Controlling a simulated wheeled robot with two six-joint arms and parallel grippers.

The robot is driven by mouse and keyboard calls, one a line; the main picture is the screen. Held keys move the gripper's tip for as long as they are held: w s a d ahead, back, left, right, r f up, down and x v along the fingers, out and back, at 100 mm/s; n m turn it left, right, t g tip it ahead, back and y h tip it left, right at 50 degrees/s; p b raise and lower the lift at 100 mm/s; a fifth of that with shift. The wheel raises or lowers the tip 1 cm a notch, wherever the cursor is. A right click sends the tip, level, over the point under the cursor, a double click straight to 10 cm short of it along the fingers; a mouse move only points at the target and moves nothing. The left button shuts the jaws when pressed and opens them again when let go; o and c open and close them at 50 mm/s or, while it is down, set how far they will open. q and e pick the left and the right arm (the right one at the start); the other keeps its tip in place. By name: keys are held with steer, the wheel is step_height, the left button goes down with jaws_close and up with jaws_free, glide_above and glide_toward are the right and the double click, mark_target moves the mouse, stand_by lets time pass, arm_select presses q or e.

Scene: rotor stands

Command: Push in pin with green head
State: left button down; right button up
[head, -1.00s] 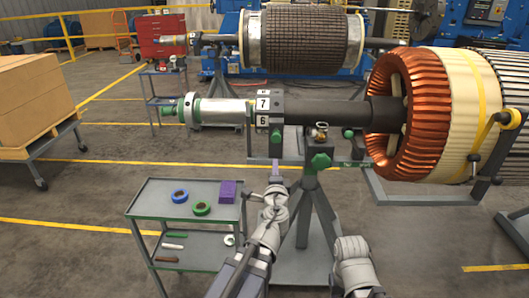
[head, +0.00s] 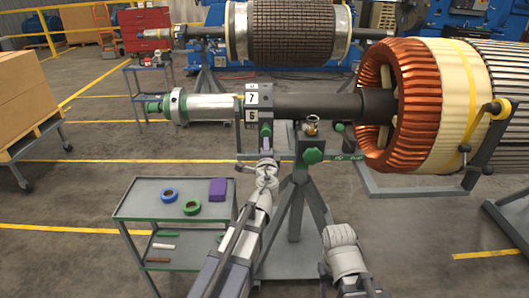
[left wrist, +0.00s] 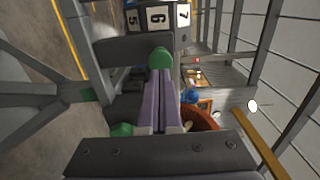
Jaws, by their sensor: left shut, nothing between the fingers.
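The pin's green head (left wrist: 160,58) shows in the left wrist view right at the tips of my left gripper (left wrist: 160,74), just below the numbered block (left wrist: 157,18). In the head view the green head (head: 266,130) is under the block with numbers 7 and 6 (head: 252,104) on the dark shaft. My left gripper (head: 266,146) is shut and empty, its purple fingers together and pointing up at the head. Contact seems likely, but I cannot tell for sure. The pin's shank is hidden. My right gripper is out of view; only part of my right arm shows.
A grey cart (head: 140,205) with tape rolls and a purple box stands at lower left. The copper-wound rotor (head: 400,105) is at right.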

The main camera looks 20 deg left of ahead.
mark_target(266, 134)
arm_select(q)
steer(key=shift+x, duration=1.65)
arm_select(e)
steer(key=shift+w+a, duration=0.1)
steer(key=shift+w, duration=0.2)
arm_select(q)
steer(key=x, duration=0.4)
steer(key=shift+w, duration=0.1)
arm_select(e)
steer(key=shift+s, duration=0.1)
